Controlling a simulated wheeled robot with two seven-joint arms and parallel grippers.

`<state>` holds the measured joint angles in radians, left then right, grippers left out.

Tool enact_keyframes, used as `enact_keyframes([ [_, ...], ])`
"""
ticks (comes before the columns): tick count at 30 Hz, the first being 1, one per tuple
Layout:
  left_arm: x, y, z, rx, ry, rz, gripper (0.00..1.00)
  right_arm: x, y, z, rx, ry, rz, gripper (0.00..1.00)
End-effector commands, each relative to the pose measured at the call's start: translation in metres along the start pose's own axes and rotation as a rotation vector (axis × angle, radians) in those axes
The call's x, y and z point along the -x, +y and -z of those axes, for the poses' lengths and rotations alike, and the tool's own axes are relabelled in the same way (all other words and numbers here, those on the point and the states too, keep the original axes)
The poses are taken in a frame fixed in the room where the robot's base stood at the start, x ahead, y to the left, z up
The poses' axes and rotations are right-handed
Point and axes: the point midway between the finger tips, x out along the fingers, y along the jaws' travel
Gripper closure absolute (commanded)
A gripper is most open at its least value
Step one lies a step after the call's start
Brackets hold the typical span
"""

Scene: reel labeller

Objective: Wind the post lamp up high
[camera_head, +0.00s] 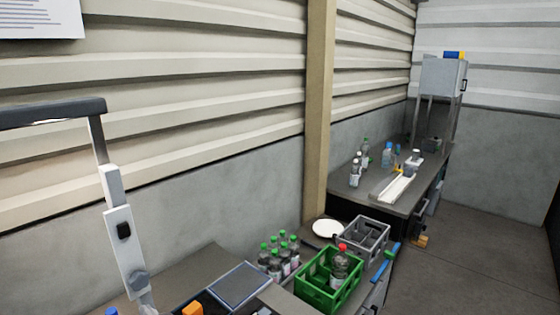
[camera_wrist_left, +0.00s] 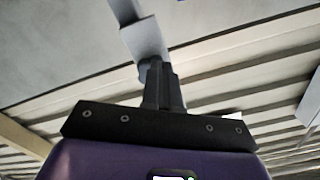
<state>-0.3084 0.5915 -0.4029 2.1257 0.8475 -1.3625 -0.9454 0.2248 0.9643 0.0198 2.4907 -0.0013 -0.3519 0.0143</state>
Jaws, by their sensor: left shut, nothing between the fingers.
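The post lamp (camera_head: 120,235) stands at the left of the head view. Its dark lamp head (camera_head: 50,113) sticks out to the left from the top of a pale, slightly tilted post. In the left wrist view, a grey-blue post (camera_wrist_left: 140,38), which looks like the lamp's, runs down behind my fingertips. My left gripper (camera_wrist_left: 160,70) is shut and empty there; I cannot tell whether it touches the post. My right gripper is not in view.
A green crate (camera_head: 316,299) with a red-capped bottle (camera_head: 339,264) stands on the near bench, beside a grey crate (camera_head: 385,236) and several green-capped bottles (camera_head: 277,262). A wooden pillar (camera_head: 318,120) rises behind. A farther bench (camera_head: 350,197) holds bottles. The floor (camera_head: 455,240) at right is clear.

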Motion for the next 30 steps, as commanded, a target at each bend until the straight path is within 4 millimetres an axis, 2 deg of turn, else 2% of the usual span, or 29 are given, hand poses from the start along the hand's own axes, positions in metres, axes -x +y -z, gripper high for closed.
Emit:
enact_keyframes([
  [6, 0.0, 0.0, 0.0, -0.009, -0.001, 0.0, 1.0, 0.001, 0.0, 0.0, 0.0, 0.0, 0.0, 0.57],
  [10, 0.001, -0.004, 0.003, -0.094, -0.002, 0.0, 1.0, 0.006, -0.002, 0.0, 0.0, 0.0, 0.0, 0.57],
  [24, 0.008, -0.027, 0.02, -0.856, -0.001, -0.001, 1.0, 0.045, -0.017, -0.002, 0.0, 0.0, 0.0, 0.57],
  [30, 0.009, -0.031, 0.022, -1.021, -0.001, -0.001, 1.0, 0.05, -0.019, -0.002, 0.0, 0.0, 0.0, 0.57],
])
